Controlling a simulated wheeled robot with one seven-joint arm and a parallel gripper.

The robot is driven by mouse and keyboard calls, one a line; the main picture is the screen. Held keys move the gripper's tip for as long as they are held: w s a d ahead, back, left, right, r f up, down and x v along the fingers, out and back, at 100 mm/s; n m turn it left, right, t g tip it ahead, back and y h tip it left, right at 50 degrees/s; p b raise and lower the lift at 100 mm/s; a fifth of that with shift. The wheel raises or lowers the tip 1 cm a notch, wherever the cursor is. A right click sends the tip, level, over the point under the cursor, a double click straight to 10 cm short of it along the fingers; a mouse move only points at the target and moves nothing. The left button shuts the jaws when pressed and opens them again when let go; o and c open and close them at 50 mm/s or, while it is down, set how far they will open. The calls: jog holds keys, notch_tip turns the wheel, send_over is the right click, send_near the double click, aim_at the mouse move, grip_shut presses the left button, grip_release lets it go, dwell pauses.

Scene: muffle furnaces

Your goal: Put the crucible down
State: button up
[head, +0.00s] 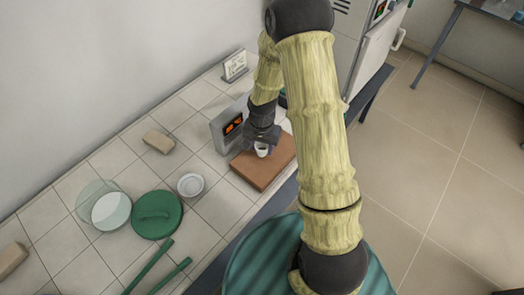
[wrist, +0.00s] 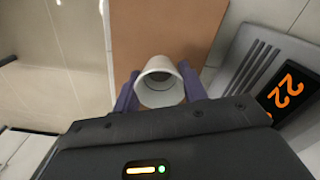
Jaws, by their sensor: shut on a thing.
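The crucible (wrist: 158,85) is a small white cup with a round open mouth, seen between the purple fingers in the wrist view. My gripper (wrist: 160,92) is shut on it, one finger on each side. In the head view the crucible (head: 262,149) shows as a small white cup below my gripper (head: 262,145), over a brown board (head: 262,178). The board also fills the background behind the crucible in the wrist view (wrist: 165,28). I cannot tell whether the crucible's base touches the board.
A grey device with an orange display (head: 232,126) stands close beside the board; its display reads 22 in the wrist view (wrist: 289,90). A white dish (head: 190,185), a green lid (head: 157,214), tan blocks (head: 158,141) and green tongs (head: 150,265) lie on the tiled bench. A furnace (head: 375,45) stands behind.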

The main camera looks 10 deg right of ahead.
aim_at(262, 152)
notch_tip(262, 152, down, 3)
jog(key=shift+w+f, duration=0.1)
jog(key=shift+s, duration=0.2)
jog(key=shift+f, duration=0.1)
jog(key=o, duration=1)
jog(key=shift+w, duration=0.1)
jog(key=shift+w+r, duration=0.1)
jog(key=shift+r, duration=0.55)
notch_tip(262, 152, up, 11)
jog(key=shift+r+b, duration=0.1)
jog(key=shift+b, duration=0.55)
